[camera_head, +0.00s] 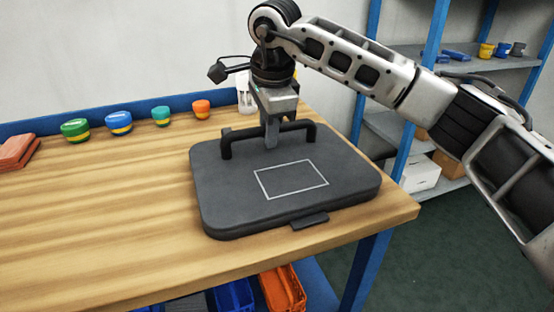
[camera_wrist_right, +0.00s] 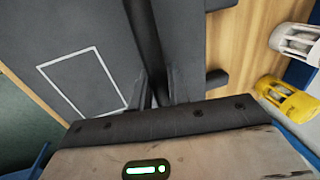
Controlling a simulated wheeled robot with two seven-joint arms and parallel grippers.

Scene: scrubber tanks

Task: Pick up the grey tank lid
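The grey tank lid (camera_head: 235,190) is a dark rounded slab with a pale rectangle outline on top and a bar handle (camera_head: 300,125) along its far side. It lies flat at the table's right end. My right gripper (camera_head: 271,140) comes down from above at the middle of the handle. In the right wrist view, its fingers (camera_wrist_right: 155,90) sit close on either side of the handle bar (camera_wrist_right: 146,35) and look shut on it. The lid fills much of that view (camera_wrist_right: 60,45). My left gripper is not in view.
The wooden table (camera_head: 90,230) is clear left of the lid. Green (camera_head: 75,130), blue (camera_head: 119,123), teal (camera_head: 161,116) and orange (camera_head: 201,109) pots line its back edge. Reddish blocks (camera_head: 15,152) lie far left. A blue-framed shelf (camera_head: 405,150) stands at right.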

